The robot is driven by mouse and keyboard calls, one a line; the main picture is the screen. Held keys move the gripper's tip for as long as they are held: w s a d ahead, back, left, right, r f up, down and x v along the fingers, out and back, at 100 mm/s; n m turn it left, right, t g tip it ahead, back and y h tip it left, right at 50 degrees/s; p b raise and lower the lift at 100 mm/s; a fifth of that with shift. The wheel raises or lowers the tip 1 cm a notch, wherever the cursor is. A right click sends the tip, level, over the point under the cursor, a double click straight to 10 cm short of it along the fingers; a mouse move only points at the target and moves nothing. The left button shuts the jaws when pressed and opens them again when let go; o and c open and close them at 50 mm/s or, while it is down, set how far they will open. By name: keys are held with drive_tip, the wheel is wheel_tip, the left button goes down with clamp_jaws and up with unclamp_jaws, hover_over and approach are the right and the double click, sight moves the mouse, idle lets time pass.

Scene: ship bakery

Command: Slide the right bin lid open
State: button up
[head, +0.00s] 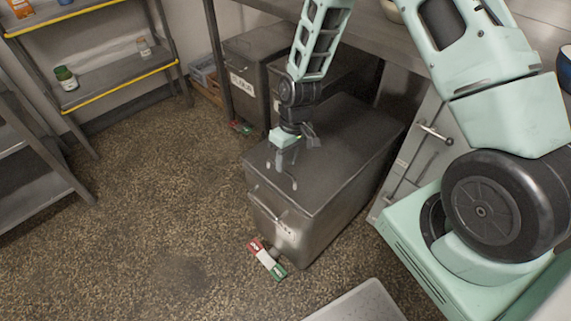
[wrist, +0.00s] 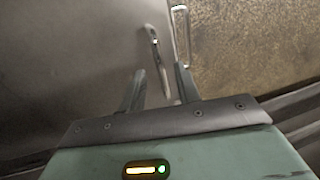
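The right bin (head: 285,232) is a grey metal bin standing out from under the counter, with its flat lid (head: 340,140) on top. My gripper (head: 285,168) reaches down over the front part of this lid. In the wrist view my gripper (wrist: 159,80) is open, with its two fingers apart. A thin silver lid handle (wrist: 157,58) runs between and ahead of the fingers, with gaps visible on both sides. A second handle, the bin's front handle (wrist: 180,30), shows beyond the lid edge; in the head view it is on the bin's front face.
Two more grey bins stand behind, one with a white label (head: 241,84). A red, white and green packet (head: 266,259) lies on the floor before the right bin. Shelves (head: 110,80) stand at the left. The speckled floor (head: 150,220) between is clear.

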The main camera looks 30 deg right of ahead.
drive_tip(key=shift+a+f, duration=0.15)
drive_tip(key=shift+f, duration=0.75)
clamp_jaws()
drive_tip(key=p, duration=0.1)
hover_over(336, 138)
unclamp_jaws()
drive_tip(key=shift+r, duration=0.1)
